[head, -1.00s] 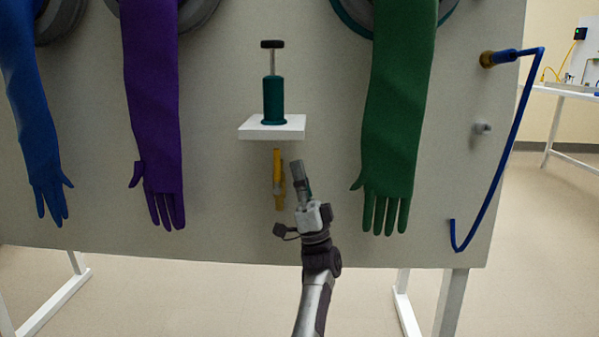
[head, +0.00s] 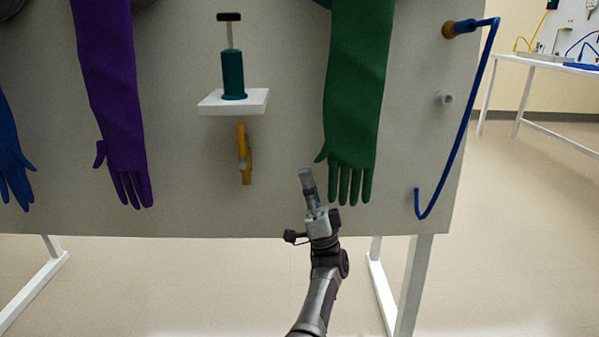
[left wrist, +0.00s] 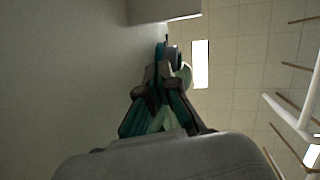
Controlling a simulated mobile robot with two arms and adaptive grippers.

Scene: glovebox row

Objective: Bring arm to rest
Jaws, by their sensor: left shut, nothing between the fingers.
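My left gripper (head: 307,178) is in front of the grey glovebox panel (head: 290,90), below and left of the green glove (head: 355,90). It points upward, shut and empty, and stands apart from the yellow tool (head: 243,155) to its left. In the left wrist view my left gripper (left wrist: 165,75) shows its fingers together, with the panel wall on the left and the ceiling beyond. My right gripper is in neither view.
A teal hand pump (head: 233,75) stands on a small white shelf (head: 235,103). A purple glove (head: 112,100) and a blue glove (head: 12,165) hang at left. A blue hose (head: 470,120) loops at right. Open floor lies right of the panel.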

